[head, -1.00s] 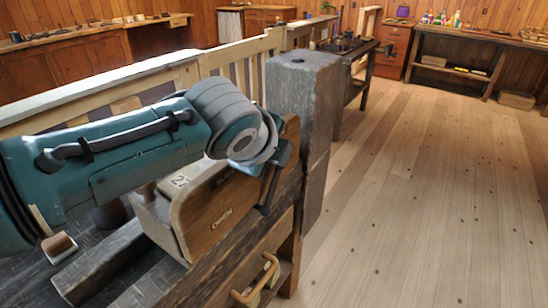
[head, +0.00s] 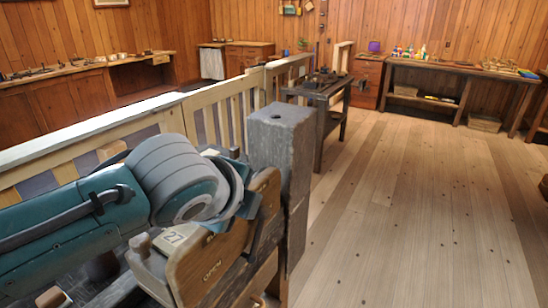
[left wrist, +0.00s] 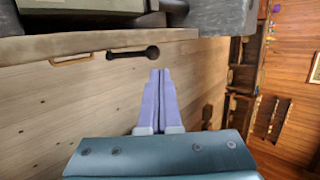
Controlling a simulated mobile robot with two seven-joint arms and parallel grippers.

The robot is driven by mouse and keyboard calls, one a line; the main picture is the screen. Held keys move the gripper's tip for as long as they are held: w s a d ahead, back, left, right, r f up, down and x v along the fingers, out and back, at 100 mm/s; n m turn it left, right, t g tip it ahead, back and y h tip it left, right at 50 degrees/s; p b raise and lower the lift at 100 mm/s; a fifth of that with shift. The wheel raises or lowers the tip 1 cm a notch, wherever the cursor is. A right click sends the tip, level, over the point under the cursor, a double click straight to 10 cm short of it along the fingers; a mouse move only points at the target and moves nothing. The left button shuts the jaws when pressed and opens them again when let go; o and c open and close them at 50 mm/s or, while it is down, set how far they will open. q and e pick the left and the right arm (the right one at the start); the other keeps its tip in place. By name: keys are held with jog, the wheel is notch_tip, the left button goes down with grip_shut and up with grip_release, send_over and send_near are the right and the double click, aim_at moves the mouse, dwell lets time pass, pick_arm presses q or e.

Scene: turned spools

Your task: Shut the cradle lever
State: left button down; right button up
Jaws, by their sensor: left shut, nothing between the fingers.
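The wooden cradle board (head: 235,238) carries the word OPEN and stands below my left wrist, with a block marked 27 beside it. In the left wrist view a dark lever with a round knob (left wrist: 150,52) lies against the long wooden edge, roughly in line with it. My left gripper (left wrist: 159,72) is shut and empty. Its fingertips appear just below the knob in that picture; I cannot tell whether they touch it. In the head view my left wrist hides the fingers and I cannot make out the lever. My right gripper is not in view.
A grey post (head: 283,140) stands close right of the cradle. A pale slatted railing (head: 205,122) runs behind my arm. A wooden loop handle (left wrist: 72,61) sits left of the lever. The plank floor (head: 410,210) on the right is open.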

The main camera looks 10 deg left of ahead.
pick_arm(q)
jog(key=shift+p+v, duration=0.45)
jog(key=shift+v, duration=2.25)
jog(key=shift+r, duration=0.15)
